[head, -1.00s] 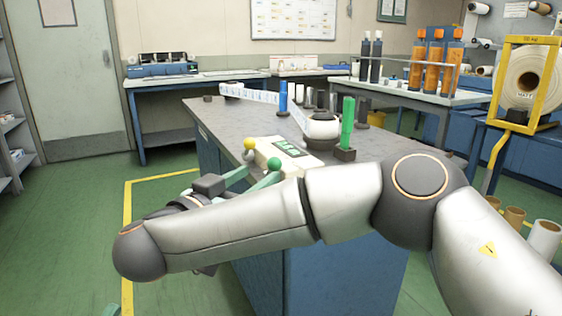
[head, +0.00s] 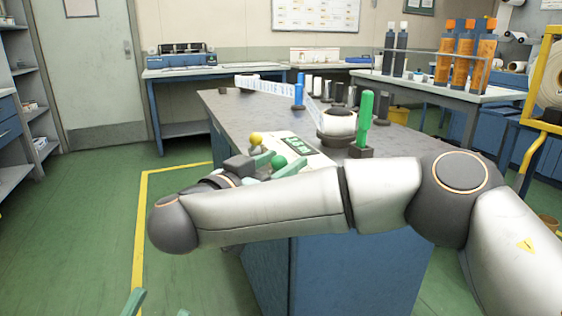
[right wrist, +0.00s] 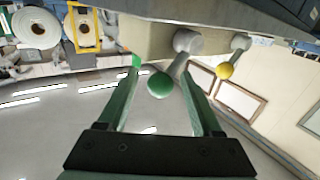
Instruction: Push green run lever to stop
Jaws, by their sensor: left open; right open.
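The run lever's green ball knob (head: 278,161) stands at the near side of the cream control box (head: 283,142) on the rewinder bench. The yellow-knobbed lever (head: 256,139) is just behind it. My right gripper (head: 286,160) is open at the green knob, its green fingers either side. In the right wrist view the green knob (right wrist: 160,85) shows between the spread fingers, with its grey shaft running up to the box. I cannot tell whether a finger touches it. The yellow knob (right wrist: 226,70) is outside the fingers. My left gripper (head: 158,305) shows only its green fingertips, apart and empty.
A green post (head: 365,118) and a white-and-black roller (head: 338,124) stand on the grey bench top (head: 235,105) beyond my right arm. Green floor with a yellow line (head: 142,215) is clear to the left. A yellow frame (head: 538,115) stands at the far right.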

